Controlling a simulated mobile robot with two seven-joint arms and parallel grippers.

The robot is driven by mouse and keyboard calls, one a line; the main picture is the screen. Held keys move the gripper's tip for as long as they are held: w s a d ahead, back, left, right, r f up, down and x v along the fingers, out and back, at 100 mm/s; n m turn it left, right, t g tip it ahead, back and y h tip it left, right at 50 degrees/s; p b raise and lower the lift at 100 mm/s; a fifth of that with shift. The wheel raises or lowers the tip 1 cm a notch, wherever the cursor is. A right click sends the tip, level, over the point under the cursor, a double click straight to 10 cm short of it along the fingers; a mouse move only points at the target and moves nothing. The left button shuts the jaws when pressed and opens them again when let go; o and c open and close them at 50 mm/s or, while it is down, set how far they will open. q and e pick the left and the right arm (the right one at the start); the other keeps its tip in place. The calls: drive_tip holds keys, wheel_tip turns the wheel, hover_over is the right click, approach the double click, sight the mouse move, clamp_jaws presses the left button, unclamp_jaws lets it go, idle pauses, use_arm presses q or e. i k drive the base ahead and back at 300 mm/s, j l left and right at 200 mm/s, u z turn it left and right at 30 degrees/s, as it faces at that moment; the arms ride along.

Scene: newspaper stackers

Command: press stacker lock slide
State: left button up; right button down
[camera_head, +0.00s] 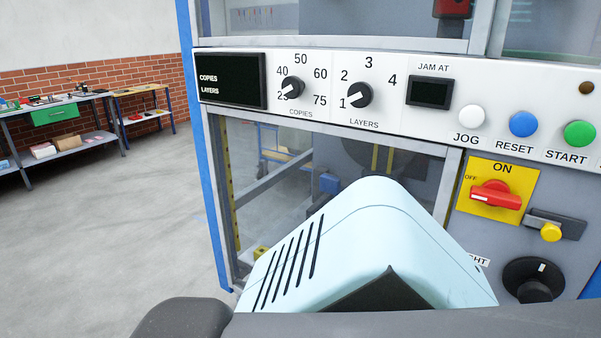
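The stacker's control panel (420,120) fills the right of the head view. A dark slide bar with a yellow knob (550,232) sits at the right, just below and right of a red rotary switch (495,195) on a yellow plate. I take this to be the lock slide; it carries no readable label. The red handle lies roughly level, its white mark on the left near OFF; ON is printed above. The knob is at the bar's lower left part. Neither gripper shows; parts of my arm cover the lower middle.
White JOG (471,116), blue RESET (523,124) and green START (580,133) buttons sit above the switch. A black dial (534,280) is below the slide. COPIES and LAYERS knobs are further left. Open floor (110,210) and a workbench (60,125) lie left.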

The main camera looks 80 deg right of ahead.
sight(550, 232)
drive_tip(key=z, duration=3.65)
